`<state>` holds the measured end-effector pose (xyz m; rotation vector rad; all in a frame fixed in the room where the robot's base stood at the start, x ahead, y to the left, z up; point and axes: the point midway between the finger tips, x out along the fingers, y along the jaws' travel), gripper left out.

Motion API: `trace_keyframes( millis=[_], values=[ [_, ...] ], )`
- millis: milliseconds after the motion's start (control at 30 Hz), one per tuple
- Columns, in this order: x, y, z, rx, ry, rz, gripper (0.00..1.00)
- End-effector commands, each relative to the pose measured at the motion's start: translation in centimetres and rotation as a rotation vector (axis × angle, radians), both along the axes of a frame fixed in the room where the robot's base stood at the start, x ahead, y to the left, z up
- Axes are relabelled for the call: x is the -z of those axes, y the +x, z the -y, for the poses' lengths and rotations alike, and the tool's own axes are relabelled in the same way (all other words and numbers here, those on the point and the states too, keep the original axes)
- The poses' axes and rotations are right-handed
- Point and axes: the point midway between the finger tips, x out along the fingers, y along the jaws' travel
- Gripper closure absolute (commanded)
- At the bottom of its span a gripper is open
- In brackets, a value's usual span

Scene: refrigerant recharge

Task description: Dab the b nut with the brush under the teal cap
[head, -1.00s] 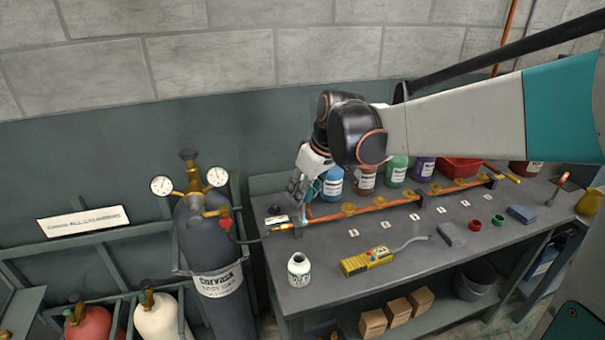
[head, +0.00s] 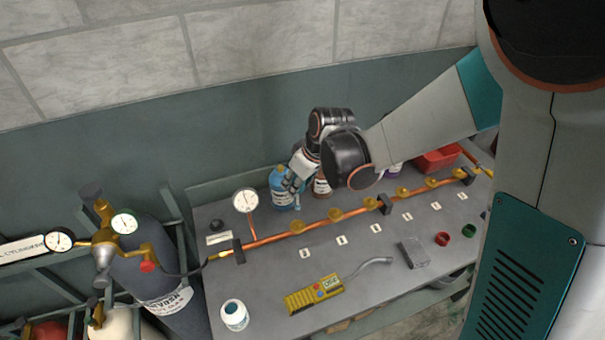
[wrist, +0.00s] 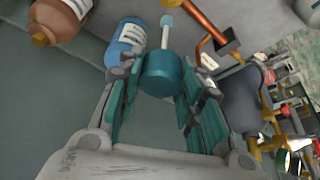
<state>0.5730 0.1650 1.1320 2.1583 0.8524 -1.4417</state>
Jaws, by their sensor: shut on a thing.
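My gripper (wrist: 160,88) is shut on the teal cap (wrist: 163,76) in the wrist view. The brush (wrist: 166,32) sticks out from the cap, with a pale tip. In the head view my gripper (head: 294,184) is above the back of the bench, in front of the blue bottle (head: 281,197). The copper pipe (head: 318,219) runs along the bench with several brass nuts, such as the leftmost one (head: 297,227). Small cards (head: 305,254) lie in front of them; their letters are too small to read, so I cannot tell which nut is b. The brush is apart from the nuts.
An open white jar (head: 234,316) stands at the front left of the bench (head: 257,282). A yellow detector (head: 314,295) lies mid-front. A gauge (head: 245,201) rises at the pipe's left end. Brown and other bottles stand behind the pipe. A grey cylinder (head: 158,266) is at left.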

Motion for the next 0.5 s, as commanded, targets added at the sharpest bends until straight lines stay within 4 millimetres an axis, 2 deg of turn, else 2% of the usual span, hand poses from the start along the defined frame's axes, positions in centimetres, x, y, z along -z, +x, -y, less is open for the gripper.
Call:
trace_keyframes(
  millis=[500],
  values=[
    [4.7, 0.0, 0.0, 0.001, 0.000, 0.000, 0.82]
  ],
)
